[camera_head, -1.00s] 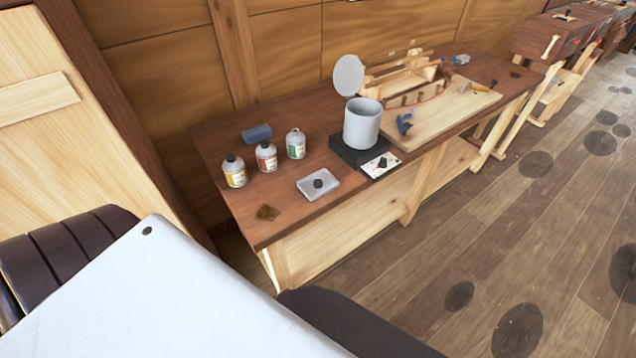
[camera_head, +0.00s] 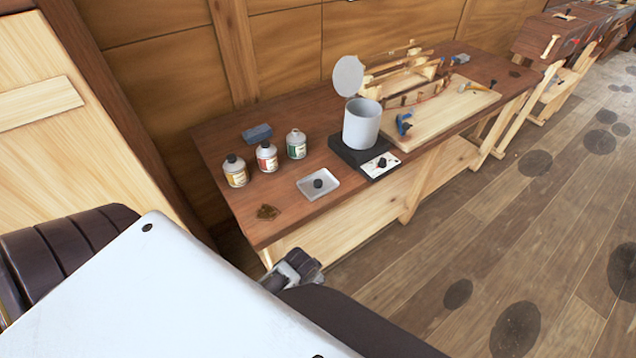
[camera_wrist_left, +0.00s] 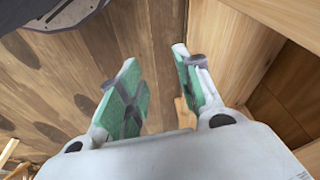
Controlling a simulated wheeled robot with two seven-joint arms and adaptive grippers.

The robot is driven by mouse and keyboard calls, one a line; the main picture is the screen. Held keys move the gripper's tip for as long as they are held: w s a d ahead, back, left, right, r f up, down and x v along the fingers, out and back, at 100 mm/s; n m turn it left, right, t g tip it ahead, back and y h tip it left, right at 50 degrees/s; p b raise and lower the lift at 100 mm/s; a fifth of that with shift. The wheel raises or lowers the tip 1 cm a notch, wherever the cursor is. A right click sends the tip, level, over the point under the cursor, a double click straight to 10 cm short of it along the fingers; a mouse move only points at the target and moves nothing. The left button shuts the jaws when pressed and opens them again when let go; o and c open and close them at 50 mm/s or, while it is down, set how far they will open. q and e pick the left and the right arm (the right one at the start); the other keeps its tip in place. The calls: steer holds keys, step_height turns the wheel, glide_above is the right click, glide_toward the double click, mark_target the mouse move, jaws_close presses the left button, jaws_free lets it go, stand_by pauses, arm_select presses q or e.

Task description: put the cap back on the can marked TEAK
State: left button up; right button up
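Three small cans with coloured labels stand on the bench: a yellow-labelled can (camera_head: 235,172) and a red-labelled can (camera_head: 267,157), both with black caps, and a green-labelled can (camera_head: 296,145) whose top shows no black cap. Their lettering is too small to read. A black cap (camera_head: 318,183) lies in a shallow metal tray (camera_head: 327,192) in front of them. My left gripper (camera_wrist_left: 160,90) is open and empty in the left wrist view, over floor beside wooden panels. A grey gripper part (camera_head: 297,268), apparently my right, shows at the bench's near end; its fingers are unclear.
A grey pot (camera_head: 362,125) with a raised round lid (camera_head: 348,76) stands on a dark heater base right of the tray. A blue block (camera_head: 257,132) lies behind the cans. A brown patch (camera_head: 267,212) marks the near corner. Bench top (camera_head: 240,205) around the tray is mostly clear.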

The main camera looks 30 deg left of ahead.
arm_select(q)
step_height(320, 180, up, 20)
steer(key=w+t+p, duration=0.1)
steer(key=w+d+r+m+t, duration=0.3)
steer(key=w+r+m+t, duration=0.3)
steer(key=w+r+t, duration=1.05)
steer(key=w+d+r+m+h, duration=0.35)
steer(key=d+r+m, duration=0.2)
steer(key=r, duration=0.25)
steer(key=w+d+r+m+h, duration=0.3)
steer(key=d+r+m+h, duration=0.25)
steer(key=r, duration=0.25)
steer(key=s+d+m+g+h, duration=0.4)
steer(key=d+m+g+h, duration=0.6)
steer(key=m, duration=0.6)
steer(key=a+f+m+g+y, duration=0.9)
steer(key=a+f+m, duration=0.15)
steer(key=f, duration=0.45)
steer(key=w+a+f+g+y, duration=0.1)
steer(key=a+y, duration=0.9)
steer(key=a, duration=1.5)
steer(key=shift+w+a+n, duration=0.2)
steer(key=shift+w+n, duration=0.15)
steer(key=shift+w, duration=0.1)
